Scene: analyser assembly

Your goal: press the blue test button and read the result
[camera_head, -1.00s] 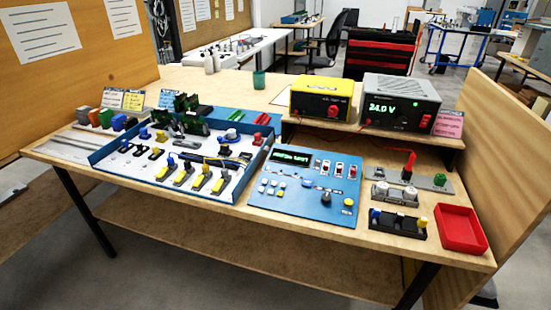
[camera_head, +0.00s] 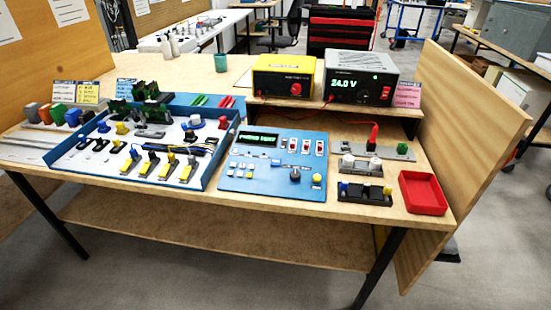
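A blue control panel (camera_head: 235,185) lies on the wooden bench, right of the shallow blue tray. What looks like the blue test button (camera_head: 278,163) is a small blue spot near the panel's middle, hard to make out against the blue face. The panel's dark display (camera_head: 258,138) shows green text, too small to read for certain. The panel also has red and white switches (camera_head: 306,146), a dark knob (camera_head: 295,174) and a yellow button (camera_head: 317,179). My gripper is not in view.
The blue tray (camera_head: 206,178) holds boards, connectors and yellow-handled parts. A yellow supply unit (camera_head: 283,80) and a grey unit reading 24.0 V (camera_head: 361,80) stand on a riser behind. A red bin (camera_head: 423,193) sits at right. Bare wood runs along the front edge.

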